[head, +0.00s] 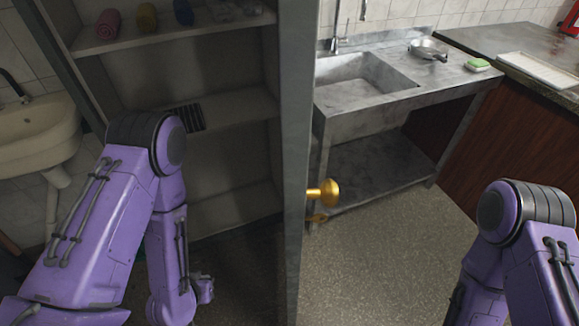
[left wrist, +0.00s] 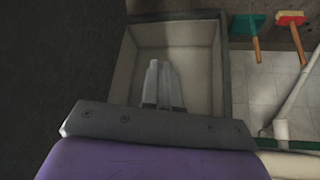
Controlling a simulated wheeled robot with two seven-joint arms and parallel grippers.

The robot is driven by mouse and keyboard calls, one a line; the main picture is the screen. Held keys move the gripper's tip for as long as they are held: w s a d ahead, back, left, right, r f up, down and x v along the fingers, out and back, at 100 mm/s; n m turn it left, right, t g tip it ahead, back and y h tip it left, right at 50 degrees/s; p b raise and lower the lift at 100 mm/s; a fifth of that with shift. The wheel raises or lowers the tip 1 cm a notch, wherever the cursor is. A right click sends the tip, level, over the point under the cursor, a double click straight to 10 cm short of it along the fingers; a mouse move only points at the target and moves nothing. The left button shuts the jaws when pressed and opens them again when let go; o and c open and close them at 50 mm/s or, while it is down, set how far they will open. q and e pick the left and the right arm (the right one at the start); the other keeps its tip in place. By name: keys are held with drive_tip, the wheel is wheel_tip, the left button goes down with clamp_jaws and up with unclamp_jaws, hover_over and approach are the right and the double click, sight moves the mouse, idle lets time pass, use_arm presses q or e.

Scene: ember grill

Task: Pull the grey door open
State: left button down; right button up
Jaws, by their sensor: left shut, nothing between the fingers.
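The grey door (head: 296,130) stands open, seen nearly edge-on in the head view, with the shelves behind it exposed. Its brass knob (head: 322,192) sticks out on the right side, with a second brass piece (head: 317,218) just below. My left arm reaches down in front of the shelves, left of the door and apart from the knob. My left gripper shows in the left wrist view (left wrist: 162,82), with its fingers together and empty in front of a pale, box-like recess (left wrist: 205,65). My right arm is at the lower right of the head view; its gripper is out of frame.
Shelves (head: 235,115) hold rolled towels (head: 108,24) at the top left. A washbasin (head: 35,130) is at the left, a metal sink (head: 355,85) behind the door. A green brush (left wrist: 248,25) and a red one (left wrist: 291,20) are at the right. Floor (head: 385,255) right of the door is clear.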

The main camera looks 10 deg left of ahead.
use_arm(q)
drive_tip(key=w+d+r+m+t+h, duration=0.3)
drive_tip(key=w+r+m+t+h, duration=0.45)
drive_tip(key=w+r+m, duration=0.9)
drive_tip(key=s+r+m+g+h+b, duration=0.1)
drive_tip(key=s+r+m+g+h, duration=0.45)
drive_tip(key=r+m, duration=0.4)
drive_tip(key=s+r+m+g+h, duration=0.4)
drive_tip(key=r+m+h, duration=0.2)
drive_tip(key=r+m, duration=0.35)
drive_tip(key=p+x, duration=0.4)
drive_tip(key=x, duration=1)
drive_tip(key=shift+d+f+p, duration=0.35)
drive_tip(key=shift+f, duration=0.1)
drive_tip(key=shift+s, duration=0.1)
